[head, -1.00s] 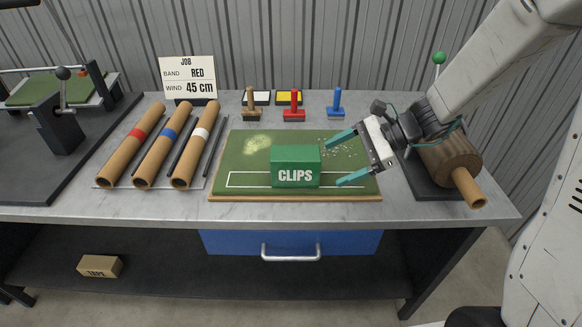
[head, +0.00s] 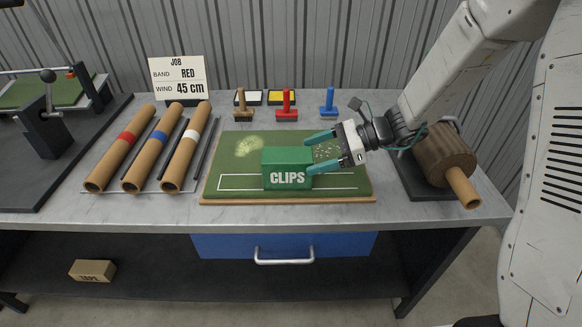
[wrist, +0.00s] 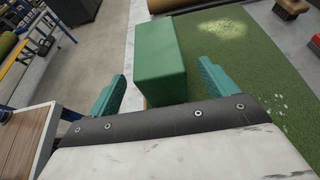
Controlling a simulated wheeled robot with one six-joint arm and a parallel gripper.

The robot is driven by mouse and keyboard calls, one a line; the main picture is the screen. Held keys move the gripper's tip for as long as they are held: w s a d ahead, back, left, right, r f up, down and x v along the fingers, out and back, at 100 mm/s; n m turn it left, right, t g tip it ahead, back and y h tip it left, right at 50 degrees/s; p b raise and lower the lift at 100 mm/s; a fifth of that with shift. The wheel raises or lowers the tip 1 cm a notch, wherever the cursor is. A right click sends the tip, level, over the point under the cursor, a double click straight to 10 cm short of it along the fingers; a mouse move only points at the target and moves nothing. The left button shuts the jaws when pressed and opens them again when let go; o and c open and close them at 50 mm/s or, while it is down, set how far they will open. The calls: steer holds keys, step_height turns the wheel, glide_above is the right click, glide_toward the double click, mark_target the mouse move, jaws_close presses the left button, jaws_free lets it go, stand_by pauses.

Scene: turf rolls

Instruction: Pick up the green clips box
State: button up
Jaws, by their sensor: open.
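The green clips box (head: 287,168), with white CLIPS lettering on its front, stands on the green turf board in the middle of the workbench. My gripper (head: 311,152) is open at the box's right side in the head view, its teal fingers pointing left toward it. The near fingertip overlaps the box's right edge in the picture; I cannot tell whether it touches. In the wrist view the box (wrist: 160,62) lies ahead between the two spread fingers of my gripper (wrist: 162,88), closer to the left one.
The turf board (head: 230,188) has white lines. Several rolls and rods (head: 150,150) lie to the left. Stamps (head: 286,105) and a job sign (head: 178,75) stand behind. A brown roll (head: 445,155) lies right. A blue drawer (head: 225,246) is below the top, and a tape box (head: 92,270) is on the shelf.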

mark_target(294, 159)
steer(key=x, duration=0.5)
steer(key=shift+a, duration=0.45)
steer(key=shift+r, duration=0.1)
steer(key=c, duration=1.3)
